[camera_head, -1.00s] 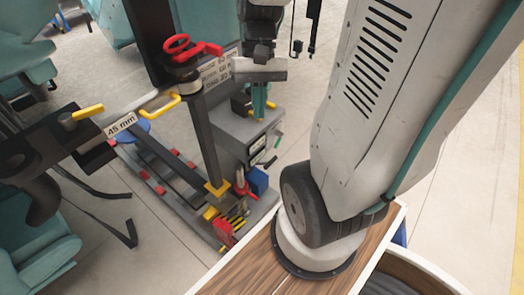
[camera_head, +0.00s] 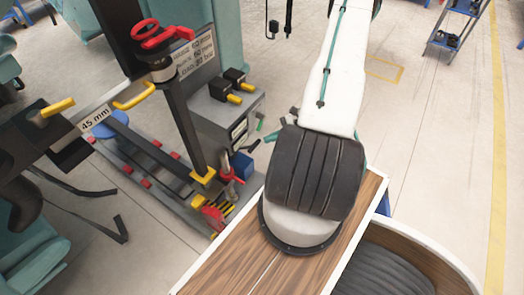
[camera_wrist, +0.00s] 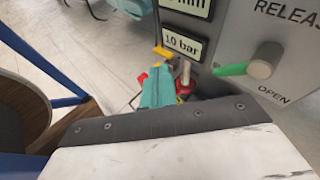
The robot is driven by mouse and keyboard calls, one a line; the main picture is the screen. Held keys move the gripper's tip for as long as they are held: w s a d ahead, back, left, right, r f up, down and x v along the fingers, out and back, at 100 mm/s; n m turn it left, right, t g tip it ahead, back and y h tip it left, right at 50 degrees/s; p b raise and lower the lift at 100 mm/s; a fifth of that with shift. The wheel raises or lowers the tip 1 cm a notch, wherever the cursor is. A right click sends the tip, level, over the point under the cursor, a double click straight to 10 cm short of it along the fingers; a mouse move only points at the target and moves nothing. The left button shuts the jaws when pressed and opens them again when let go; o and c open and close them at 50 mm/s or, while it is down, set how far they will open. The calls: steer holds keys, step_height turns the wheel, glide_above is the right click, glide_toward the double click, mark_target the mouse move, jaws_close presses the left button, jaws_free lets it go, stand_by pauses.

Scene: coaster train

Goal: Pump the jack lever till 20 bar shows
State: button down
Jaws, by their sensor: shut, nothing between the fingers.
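The jack's control box (camera_head: 226,112) is grey and stands left of my arm in the head view. In the wrist view its pressure display (camera_wrist: 181,43) reads 10 bar, below another display ending in "mm". A round release knob (camera_wrist: 265,61) with a green handle (camera_wrist: 231,70) sits on the same face, with "OPEN" printed below. My gripper (camera_wrist: 157,86) has teal fingers, shut and empty, low in front of the box face. A metal rod (camera_wrist: 186,72) stands just right of the fingertips; I cannot tell whether it is the jack lever. My arm mostly hides the gripper in the head view.
Two black blocks with yellow ends (camera_head: 233,97) sit on the box top. Left of it is a dark post with a red handwheel (camera_head: 161,34) and a 45 mm label (camera_head: 97,119). A wood-topped surface (camera_head: 215,262) lies below my arm.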

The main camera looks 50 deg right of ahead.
steer(key=s+d+f+m+t+h, duration=0.1)
steer(key=d+f+m+t+h, duration=0.15)
steer(key=f, duration=0.45)
steer(key=s+d+f+m+t+h, duration=0.1)
steer(key=d+f+m+h, duration=0.25)
steer(key=f, duration=0.35)
steer(key=s+d+f+m+t+h, duration=0.15)
steer(key=f+m+h, duration=0.25)
steer(key=f, duration=0.4)
steer(key=w+f, duration=0.1)
steer(key=w, duration=1.2)
steer(key=shift+w+a, duration=0.15)
steer(key=shift+a, duration=0.1)
steer(key=shift+f, duration=0.1)
steer(key=shift+g, duration=0.7)
steer(key=shift+w+a+r, duration=0.15)
steer(key=shift+w+r, duration=1.35)
steer(key=shift+r, duration=0.25)
